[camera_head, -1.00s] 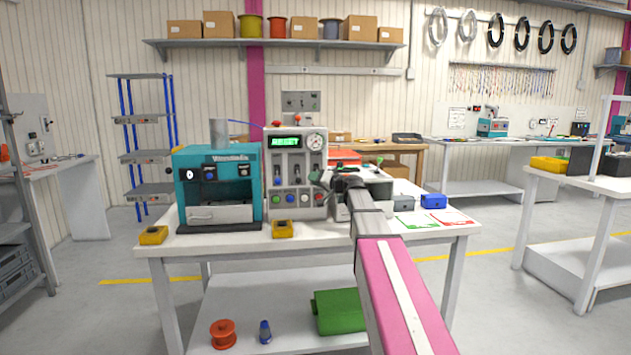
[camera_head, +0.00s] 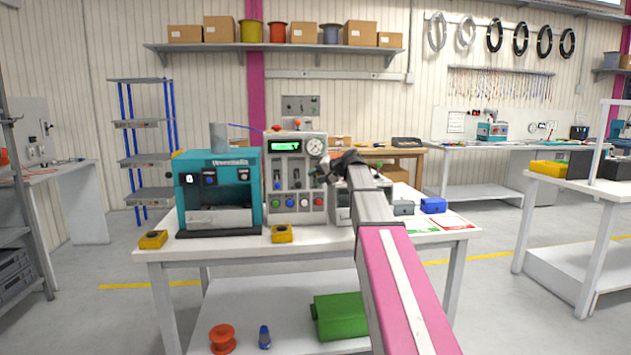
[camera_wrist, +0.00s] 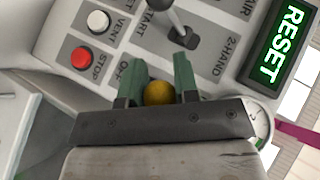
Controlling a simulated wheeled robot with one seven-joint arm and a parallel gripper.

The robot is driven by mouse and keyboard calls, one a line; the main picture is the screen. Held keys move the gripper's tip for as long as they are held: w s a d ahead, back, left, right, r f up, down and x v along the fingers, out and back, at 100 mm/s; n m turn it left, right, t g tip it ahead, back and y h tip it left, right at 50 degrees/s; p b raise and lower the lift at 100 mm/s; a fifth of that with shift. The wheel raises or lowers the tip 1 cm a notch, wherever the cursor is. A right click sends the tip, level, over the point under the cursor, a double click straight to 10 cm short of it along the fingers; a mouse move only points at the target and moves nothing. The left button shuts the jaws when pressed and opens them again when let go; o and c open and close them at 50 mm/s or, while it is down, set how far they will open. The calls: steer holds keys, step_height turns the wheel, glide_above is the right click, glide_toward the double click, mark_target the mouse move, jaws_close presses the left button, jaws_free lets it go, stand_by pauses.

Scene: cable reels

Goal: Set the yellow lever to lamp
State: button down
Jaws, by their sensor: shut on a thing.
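The yellow lever's round knob (camera_wrist: 159,93) sits between the two green fingers of my gripper (camera_wrist: 160,85) in the wrist view. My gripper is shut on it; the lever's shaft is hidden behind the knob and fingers. I see no label reading lamp. In the head view my gripper (camera_head: 324,172) is at the right edge of the grey control box (camera_head: 297,217), and the yellow knob cannot be made out.
Beside the knob are another lever (camera_wrist: 181,25), a red STOP button (camera_wrist: 81,58), a white button (camera_wrist: 98,21) and a lit RESET display (camera_wrist: 279,45). A teal machine (camera_head: 218,166) stands left of the box. Yellow (camera_head: 282,233) and blue (camera_head: 433,205) blocks lie on the white table (camera_head: 240,252).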

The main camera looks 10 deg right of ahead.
steer(key=shift+w+r+m+g+h, duration=0.15)
steer(key=shift+r+m+g, duration=0.2)
steer(key=shift+g, duration=0.25)
steer(key=shift+w+r+m+g+h, duration=0.15)
steer(key=shift+r+m+g, duration=0.1)
steer(key=shift+r+g, duration=0.25)
steer(key=shift+s, duration=0.1)
steer(key=c, duration=0.9)
jaws_free()
steer(key=shift+o, duration=0.2)
steer(key=v, duration=1)
steer(key=shift+d+r, duration=0.15)
steer(key=shift+d, duration=0.2)
steer(key=shift+s, duration=0.1)
